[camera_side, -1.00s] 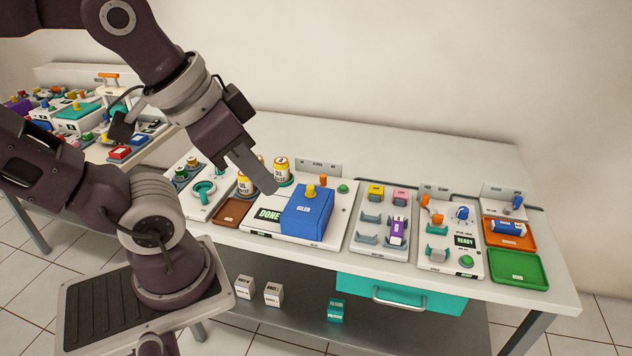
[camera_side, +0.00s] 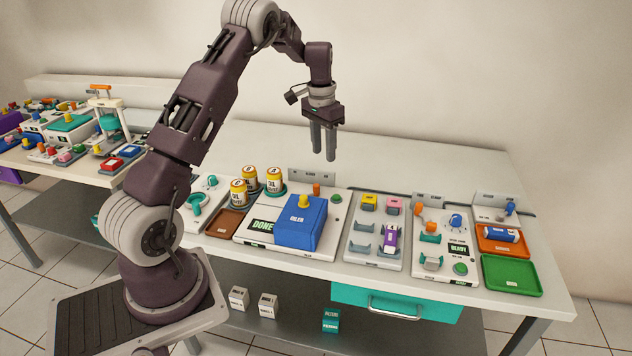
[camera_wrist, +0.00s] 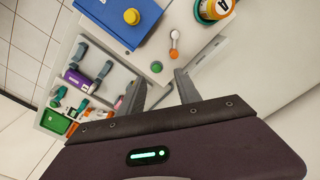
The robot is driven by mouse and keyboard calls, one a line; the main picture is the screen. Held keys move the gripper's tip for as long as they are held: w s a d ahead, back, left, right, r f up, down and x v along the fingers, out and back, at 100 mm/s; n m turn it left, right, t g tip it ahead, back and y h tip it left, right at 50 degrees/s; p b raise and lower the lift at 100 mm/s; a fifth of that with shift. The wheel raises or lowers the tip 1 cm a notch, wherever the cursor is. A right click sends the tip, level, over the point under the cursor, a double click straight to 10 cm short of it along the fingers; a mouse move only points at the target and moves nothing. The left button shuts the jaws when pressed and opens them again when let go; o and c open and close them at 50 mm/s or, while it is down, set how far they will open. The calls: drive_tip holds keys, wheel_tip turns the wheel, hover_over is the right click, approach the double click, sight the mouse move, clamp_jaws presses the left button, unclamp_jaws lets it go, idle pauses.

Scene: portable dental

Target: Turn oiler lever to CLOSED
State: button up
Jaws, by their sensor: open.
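The oiler is a blue box (camera_side: 302,222) with a yellow knob, on a white base showing DONE. Behind it, an orange-tipped lever (camera_side: 316,190) stands by the back panel. In the wrist view the lever (camera_wrist: 174,42) shows an orange end and a pale stem, near the blue oiler box (camera_wrist: 112,20). My gripper (camera_side: 324,155) is open and empty, pointing down above the back of the oiler station, apart from the lever. In the wrist view its two fingers (camera_wrist: 160,90) reach toward the lever. I cannot read the lever's position labels.
A green button (camera_side: 337,198) sits right of the lever. A tool rack (camera_side: 376,232), a READY panel (camera_side: 459,248) and a green tray (camera_side: 511,275) lie to the right. The table's back strip is clear.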

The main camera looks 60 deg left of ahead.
hover_over(316, 185)
drive_tip(key=shift+g, duration=0.3)
wheel_tip(316, 185, down, 5)
drive_tip(key=shift+f, duration=0.2)
wheel_tip(316, 185, down, 7)
drive_tip(key=shift+f, duration=0.15)
clamp_jaws()
